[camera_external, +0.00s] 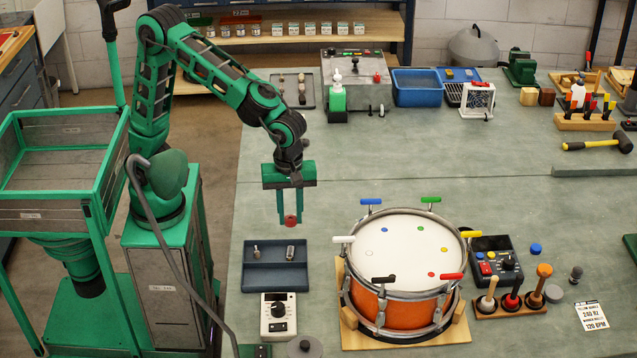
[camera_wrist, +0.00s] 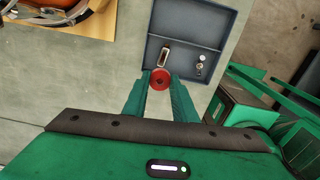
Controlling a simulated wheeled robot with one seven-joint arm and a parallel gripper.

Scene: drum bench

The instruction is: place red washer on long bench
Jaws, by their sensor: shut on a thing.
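The red washer (camera_external: 291,221) is small and round. My gripper (camera_external: 290,216) is shut on it and holds it above the bench, behind the blue-grey tray in the external view. In the wrist view the red washer (camera_wrist: 160,78) sits between the two green fingertips, with a dark hole at its middle. The long bench (camera_external: 340,200) has a grey-green top, and the part below and around my gripper is bare.
The blue-grey tray (camera_external: 275,277) holds two small metal parts. An orange drum (camera_external: 400,308) with coloured handles stands to the right on a wooden base. A white meter (camera_external: 278,315) stands in front of the tray. The bench middle is clear.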

